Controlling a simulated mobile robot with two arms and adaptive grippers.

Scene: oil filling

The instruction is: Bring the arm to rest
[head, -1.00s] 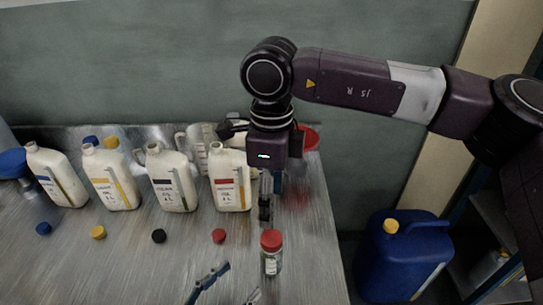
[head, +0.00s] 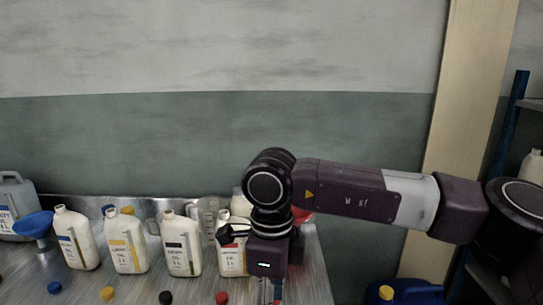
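My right arm (head: 350,188) reaches in from the right, and its wrist (head: 268,255) points down over the right end of the metal table. The upper part of my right gripper (head: 268,290) shows at the bottom edge. Its fingertips are cut off, so I cannot tell whether it is open or holds anything. My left arm and gripper are not in view.
Several cream oil bottles (head: 127,243) stand in a row on the table (head: 70,288), with coloured caps (head: 108,293) in front. A blue funnel (head: 33,224) and grey canister (head: 14,200) are at left. A blue jerrycan (head: 415,292) stands right of the table.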

